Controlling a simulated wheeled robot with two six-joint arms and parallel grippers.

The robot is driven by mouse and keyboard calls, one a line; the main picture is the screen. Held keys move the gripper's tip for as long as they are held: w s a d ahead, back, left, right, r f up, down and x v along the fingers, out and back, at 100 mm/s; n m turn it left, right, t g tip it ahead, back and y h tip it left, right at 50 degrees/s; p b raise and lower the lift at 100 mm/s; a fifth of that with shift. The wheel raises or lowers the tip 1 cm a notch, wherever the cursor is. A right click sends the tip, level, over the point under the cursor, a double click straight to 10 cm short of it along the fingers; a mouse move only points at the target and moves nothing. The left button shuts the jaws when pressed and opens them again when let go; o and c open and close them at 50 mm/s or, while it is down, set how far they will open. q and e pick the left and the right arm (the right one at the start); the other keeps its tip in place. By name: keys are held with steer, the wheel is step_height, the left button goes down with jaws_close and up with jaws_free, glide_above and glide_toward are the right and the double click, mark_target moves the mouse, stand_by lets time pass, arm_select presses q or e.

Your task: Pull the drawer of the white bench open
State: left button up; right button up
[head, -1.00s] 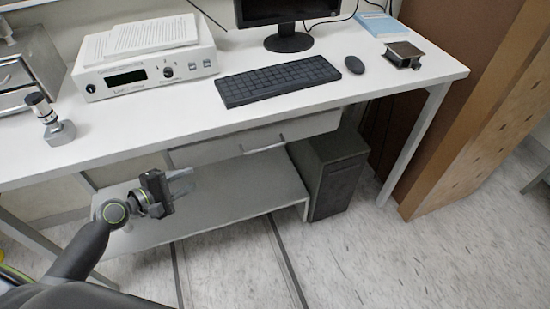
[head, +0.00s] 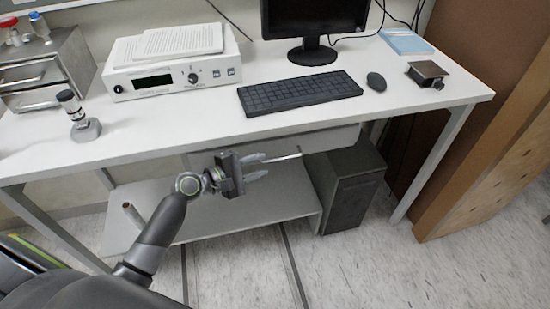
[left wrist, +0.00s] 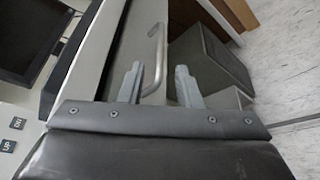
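The white bench (head: 190,133) has a pale drawer (head: 335,139) under its top, which looks shut. Its thin metal handle (head: 288,157) runs along the drawer front, and my left gripper covers part of it. My left gripper (head: 262,167) is in front of the drawer, by the left end of the handle. In the left wrist view, the fingers of this gripper (left wrist: 158,78) are apart. The near end of the handle (left wrist: 160,55) shows between them, and I cannot tell whether they touch it. My right gripper is in neither view.
On the bench stand a white instrument (head: 170,75), a keyboard (head: 300,92), a monitor (head: 315,20), a mouse (head: 376,81) and a microscope-like device (head: 78,115). A dark computer case (head: 350,190) stands below, right of the low shelf (head: 275,205). The floor in front is clear.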

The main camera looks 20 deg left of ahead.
mark_target(271, 162)
arm_select(q)
steer(key=x, duration=0.6)
steer(key=shift+c, duration=0.2)
jaws_close()
